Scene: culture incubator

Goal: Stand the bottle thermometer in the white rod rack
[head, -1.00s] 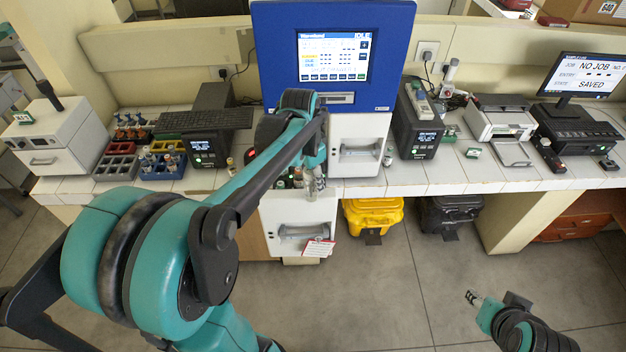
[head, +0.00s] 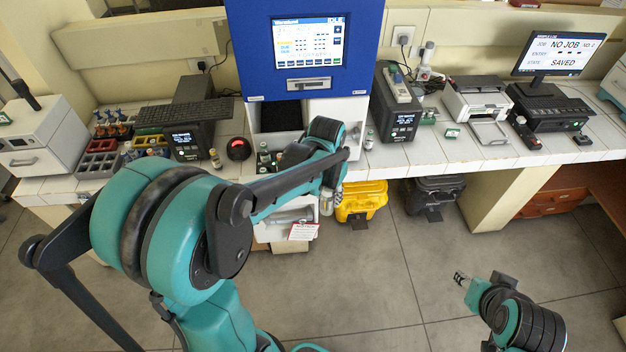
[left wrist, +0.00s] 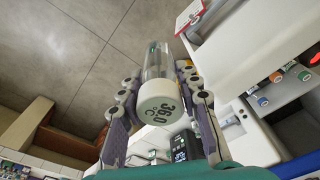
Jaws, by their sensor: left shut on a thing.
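The bottle thermometer (left wrist: 160,95) is a clear bottle with a white cap reading 36.0 °C. In the left wrist view it lies between both fingers of my left gripper (left wrist: 158,100), which is shut on it. In the head view my left gripper (head: 328,198) hangs at the right side of the open incubator drawer (head: 275,234), in front of the bench, and the bottle is small there. My right gripper (head: 461,279) is low over the floor at the right, away from the bench, too small to read. I cannot make out the white rod rack.
The blue and white incubator (head: 360,125) stands behind my left arm, its bay open and dark. Several capped vials (left wrist: 275,85) stand by the drawer. A yellow case (head: 362,200) sits under the bench. A black instrument (head: 393,105) stands right of the incubator.

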